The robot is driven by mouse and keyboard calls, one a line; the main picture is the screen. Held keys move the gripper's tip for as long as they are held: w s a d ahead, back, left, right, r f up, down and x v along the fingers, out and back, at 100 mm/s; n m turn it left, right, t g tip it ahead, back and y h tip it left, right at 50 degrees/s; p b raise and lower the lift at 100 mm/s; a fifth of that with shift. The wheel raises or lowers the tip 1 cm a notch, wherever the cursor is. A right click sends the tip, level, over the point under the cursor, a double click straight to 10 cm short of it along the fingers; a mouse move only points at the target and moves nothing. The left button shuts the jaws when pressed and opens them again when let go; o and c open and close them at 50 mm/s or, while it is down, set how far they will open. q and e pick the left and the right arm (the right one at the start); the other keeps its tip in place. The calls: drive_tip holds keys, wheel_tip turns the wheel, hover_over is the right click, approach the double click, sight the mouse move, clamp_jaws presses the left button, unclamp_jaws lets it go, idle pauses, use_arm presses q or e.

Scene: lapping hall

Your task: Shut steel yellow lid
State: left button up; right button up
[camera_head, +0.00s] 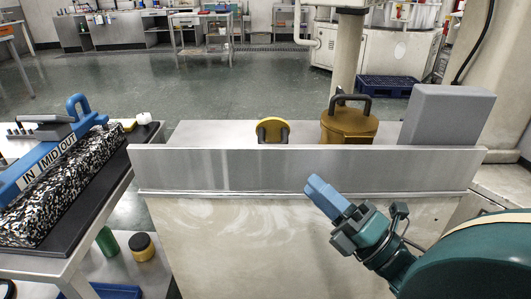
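Behind the upright steel panel (310,166) a yellow round disc (267,126) stands on edge, with a grey bracket-like part at its front; its lower part is hidden by the panel. To its right is a brass-yellow round body (345,128) with a flat top and a dark arched handle; its lower part is also hidden. I cannot tell which of the two is the lid. My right gripper (322,190) is in front of the panel, below and apart from both, pointing up-left. Its blue fingers overlap in this view, so their gap is hidden. My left gripper is not in view.
A grey block (448,115) stands at the panel's right end. At left, a bench (105,190) carries a speckled black-white slab and a blue bar. A green can (107,241) and dark-lidded jar (142,246) stand below. The panel's top edge lies between my gripper and the yellow parts.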

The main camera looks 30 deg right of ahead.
sight(268, 145)
drive_tip(key=x, duration=1.2)
drive_tip(key=shift+w, duration=0.2)
drive_tip(key=shift+c, duration=0.4)
drive_tip(key=shift+r+p, duration=0.1)
drive_tip(key=shift+p, duration=0.2)
clamp_jaws()
